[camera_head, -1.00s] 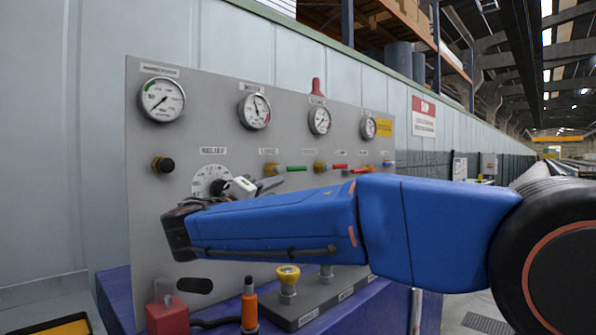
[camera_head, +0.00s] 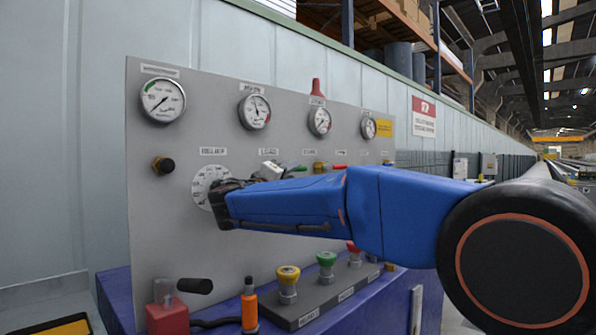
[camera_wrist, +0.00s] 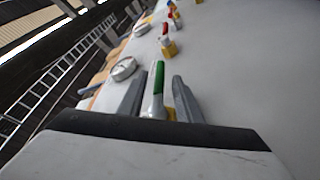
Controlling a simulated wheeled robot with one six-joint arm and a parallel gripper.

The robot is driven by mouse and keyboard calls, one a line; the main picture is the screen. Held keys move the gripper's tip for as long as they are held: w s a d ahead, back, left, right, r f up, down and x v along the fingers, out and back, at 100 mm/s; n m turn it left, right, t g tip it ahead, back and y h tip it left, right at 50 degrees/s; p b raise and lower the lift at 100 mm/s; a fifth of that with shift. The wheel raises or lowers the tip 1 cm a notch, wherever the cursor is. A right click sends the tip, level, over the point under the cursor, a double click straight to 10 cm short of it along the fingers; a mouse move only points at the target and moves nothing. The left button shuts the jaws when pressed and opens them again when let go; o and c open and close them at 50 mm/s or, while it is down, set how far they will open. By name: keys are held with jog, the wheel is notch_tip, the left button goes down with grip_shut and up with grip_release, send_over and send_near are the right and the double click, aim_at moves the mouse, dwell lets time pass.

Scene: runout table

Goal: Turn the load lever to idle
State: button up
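The green-handled lever (camera_head: 299,168) is on the grey panel (camera_head: 160,230), under a small label too blurred to read surely; I take it for the load lever. In the wrist view the green lever (camera_wrist: 156,80) stands between my gripper's two grey fingers (camera_wrist: 158,90), with its yellow base partly hidden below. The fingers are apart, with narrow gaps seeming to show beside the lever.
Red-handled levers (camera_wrist: 167,40) sit farther along the row. Gauges (camera_head: 254,112) line the panel above. A white dial (camera_head: 206,184) is behind my wrist. Below are yellow (camera_head: 288,275) and green (camera_head: 326,261) knobs, an orange-handled part (camera_head: 249,300) and a red block with black handle (camera_head: 166,312).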

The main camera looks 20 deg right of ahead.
jog(key=shift+x, duration=2.4)
jog(key=shift+c, duration=0.6)
grip_shut()
